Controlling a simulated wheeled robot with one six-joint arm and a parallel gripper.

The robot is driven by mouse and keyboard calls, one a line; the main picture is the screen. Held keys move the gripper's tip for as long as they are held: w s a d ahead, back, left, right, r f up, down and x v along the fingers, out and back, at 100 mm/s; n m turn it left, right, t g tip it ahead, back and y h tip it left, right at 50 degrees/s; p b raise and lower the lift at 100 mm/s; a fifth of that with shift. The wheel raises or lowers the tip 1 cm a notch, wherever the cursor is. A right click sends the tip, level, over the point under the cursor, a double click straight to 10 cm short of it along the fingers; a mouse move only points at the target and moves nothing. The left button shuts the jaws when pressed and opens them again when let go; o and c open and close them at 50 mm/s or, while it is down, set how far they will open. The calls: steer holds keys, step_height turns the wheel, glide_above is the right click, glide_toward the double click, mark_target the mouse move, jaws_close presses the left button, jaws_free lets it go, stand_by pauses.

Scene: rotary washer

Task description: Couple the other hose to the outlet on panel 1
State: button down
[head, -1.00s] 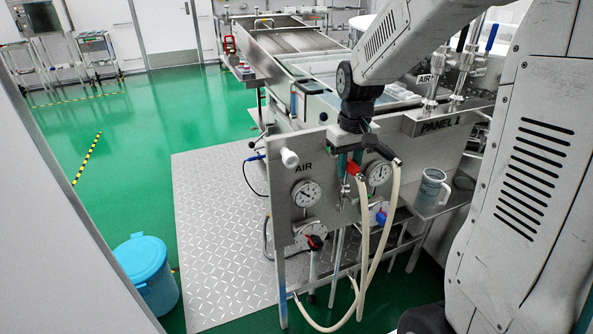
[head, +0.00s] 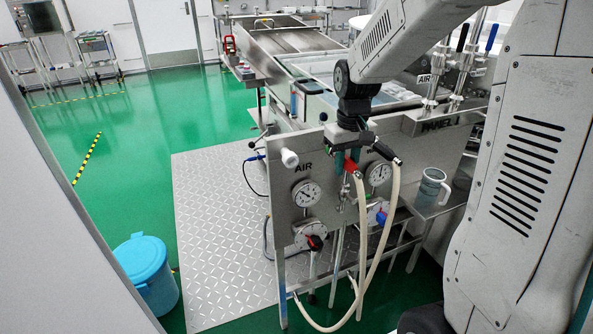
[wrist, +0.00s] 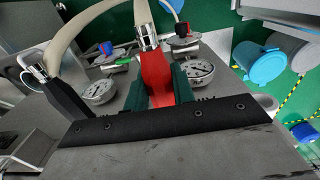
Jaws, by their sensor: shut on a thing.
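My gripper (wrist: 157,90) has its dark green fingers on either side of a red hose end (wrist: 153,60) and is shut on it. In the head view my gripper (head: 347,158) hangs at the top of panel 1 (head: 290,195), in front of its face. The red end (head: 351,166) tops a cream hose (head: 362,225) that loops down. A second hose with a black end (head: 384,152) is just right of my gripper; the wrist view shows this black end (wrist: 66,95) at left. What it is fixed to is hidden. I cannot make out the outlet.
The panel bears two gauges (head: 306,193) and valves with a red knob (head: 314,242) and a blue knob (head: 381,217). A white fitting (head: 289,158) sticks out at upper left. A jug (head: 430,186) stands at right. A blue bin (head: 147,272) is on the floor at left.

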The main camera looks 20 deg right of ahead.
steer(key=shift+w, duration=0.15)
steer(key=c, duration=1.1)
jaws_free()
